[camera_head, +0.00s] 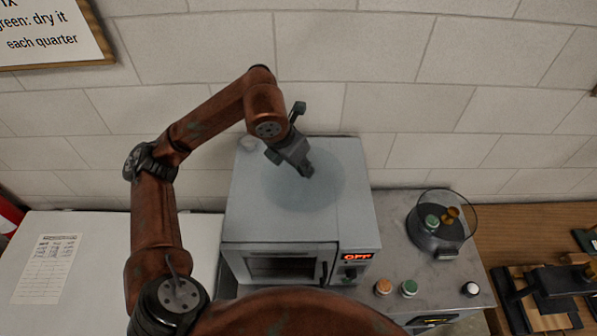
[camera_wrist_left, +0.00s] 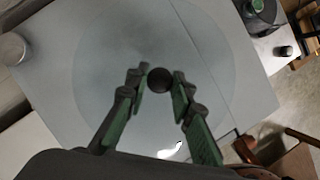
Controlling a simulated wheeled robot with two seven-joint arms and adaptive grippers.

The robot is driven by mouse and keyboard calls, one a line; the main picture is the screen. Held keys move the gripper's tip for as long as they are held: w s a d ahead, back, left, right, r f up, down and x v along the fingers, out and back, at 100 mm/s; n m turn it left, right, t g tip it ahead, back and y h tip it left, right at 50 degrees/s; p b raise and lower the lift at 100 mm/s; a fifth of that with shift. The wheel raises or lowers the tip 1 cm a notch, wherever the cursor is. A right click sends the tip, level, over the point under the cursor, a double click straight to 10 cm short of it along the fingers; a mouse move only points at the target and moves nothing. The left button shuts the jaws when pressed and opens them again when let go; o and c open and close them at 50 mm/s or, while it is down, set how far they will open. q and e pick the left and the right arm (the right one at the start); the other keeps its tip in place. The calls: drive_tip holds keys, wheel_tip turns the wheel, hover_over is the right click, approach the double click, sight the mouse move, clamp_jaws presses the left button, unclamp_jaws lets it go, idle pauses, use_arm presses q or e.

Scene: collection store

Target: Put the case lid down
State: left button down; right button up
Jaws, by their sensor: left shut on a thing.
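The case lid (camera_head: 326,190) is a clear, faintly tinted round disc over the top of the grey oven (camera_head: 245,215). I cannot tell whether it touches the oven top or hangs just above it. My left gripper (camera_head: 305,172) is over the lid, pointing down. In the left wrist view the gripper (camera_wrist_left: 158,88) is shut on the lid's dark round knob (camera_wrist_left: 159,80), and the clear disc (camera_wrist_left: 215,50) spreads around it. The round clear case (camera_head: 459,228) stands open on the grey counter to the right. My right gripper is out of view.
Inside the case are a green-capped and a brass item. An orange-topped jar (camera_head: 383,287), a green-topped jar (camera_head: 409,288) and a white-topped jar (camera_head: 471,289) stand before it. A pale round object (camera_head: 248,143) sits at the oven's back left corner. The wall is close behind.

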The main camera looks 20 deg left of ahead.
sight(298, 174)
use_arm(q)
drive_tip(key=shift+a+f, duration=0.65)
drive_tip(key=shift+f, duration=0.1)
drive_tip(key=shift+d+f+p, duration=0.15)
drive_tip(key=shift+f+p, duration=0.6)
drive_tip(key=shift+f, duration=0.2)
drive_tip(key=shift+w+f, duration=0.1)
drive_tip(key=shift+f, duration=0.35)
drive_tip(key=c, duration=1.7)
unclamp_jaws()
drive_tip(key=b+v, duration=0.1)
drive_tip(key=v, duration=1.1)
drive_tip(key=shift+b, duration=0.4)
